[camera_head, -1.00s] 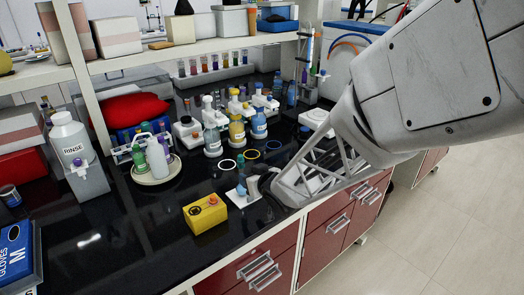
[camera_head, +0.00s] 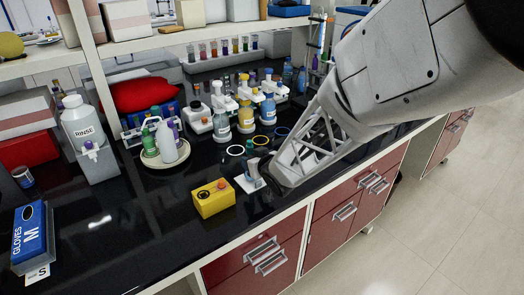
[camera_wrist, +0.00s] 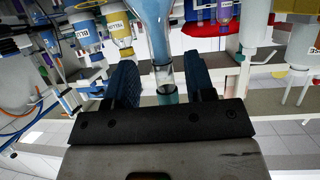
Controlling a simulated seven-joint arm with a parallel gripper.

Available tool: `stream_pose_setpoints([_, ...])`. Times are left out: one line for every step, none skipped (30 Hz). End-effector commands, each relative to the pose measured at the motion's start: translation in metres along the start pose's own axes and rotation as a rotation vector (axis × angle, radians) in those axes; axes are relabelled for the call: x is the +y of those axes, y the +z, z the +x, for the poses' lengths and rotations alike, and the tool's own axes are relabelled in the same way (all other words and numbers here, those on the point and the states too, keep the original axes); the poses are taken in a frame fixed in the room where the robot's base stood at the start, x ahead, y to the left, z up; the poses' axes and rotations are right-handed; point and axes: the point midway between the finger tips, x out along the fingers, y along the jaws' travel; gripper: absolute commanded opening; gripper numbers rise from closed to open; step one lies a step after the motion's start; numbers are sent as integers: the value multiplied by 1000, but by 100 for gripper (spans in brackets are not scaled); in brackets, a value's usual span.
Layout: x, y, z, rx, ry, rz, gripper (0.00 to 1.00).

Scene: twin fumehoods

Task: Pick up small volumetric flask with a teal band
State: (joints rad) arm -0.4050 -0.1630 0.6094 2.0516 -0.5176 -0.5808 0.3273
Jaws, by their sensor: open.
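A small volumetric flask (camera_head: 252,166) stands on a white pad (camera_head: 243,184) near the front of the black bench. Its stopper end looks teal in the head view, and my gripper (camera_head: 265,170) partly hides it on the right. In the wrist view the flask's pale blue body (camera_wrist: 152,22) is at the top. Its clear neck, with a teal band (camera_wrist: 165,69), runs down between the two fingers of my gripper (camera_wrist: 162,80). The fingers are open, one on each side of the neck, with visible gaps. The flask is not gripped.
A yellow box (camera_head: 214,199) with a red knob stands close on the left. White and dark rings lie just behind. Labelled bottles (camera_head: 246,118) stand farther back; a round tray (camera_head: 165,153) holds wash bottles.

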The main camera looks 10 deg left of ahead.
Motion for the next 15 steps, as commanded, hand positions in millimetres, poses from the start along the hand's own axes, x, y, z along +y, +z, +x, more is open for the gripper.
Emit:
stream_pose_setpoints([0,0,6,-1,-1,0,49])
stream_pose_setpoints([0,1,8,-2,-1,0,49])
stream_pose_setpoints([0,1,11,-2,-1,0,49])
stream_pose_setpoints([0,1,13,-2,-1,0,49])
stream_pose_setpoints([0,1,14,-2,-1,0,49])
stream_pose_setpoints([0,1,16,-2,-1,0,49])
stream_pose_setpoints([0,1,17,-2,-1,0,49])
stream_pose_setpoints([0,1,18,-2,-1,0,49])
stream_pose_setpoints([0,1,19,-2,0,-1,49])
stream_pose_setpoints([0,1,19,-2,0,-1,49])
stream_pose_setpoints([0,0,19,-2,0,-1,49])
stream_pose_setpoints([0,0,20,-2,0,-1,49])
stream_pose_setpoints([0,0,19,-2,0,0,49])
stream_pose_setpoints([0,0,19,-2,0,-1,49])
stream_pose_setpoints([0,0,19,-2,0,0,49])
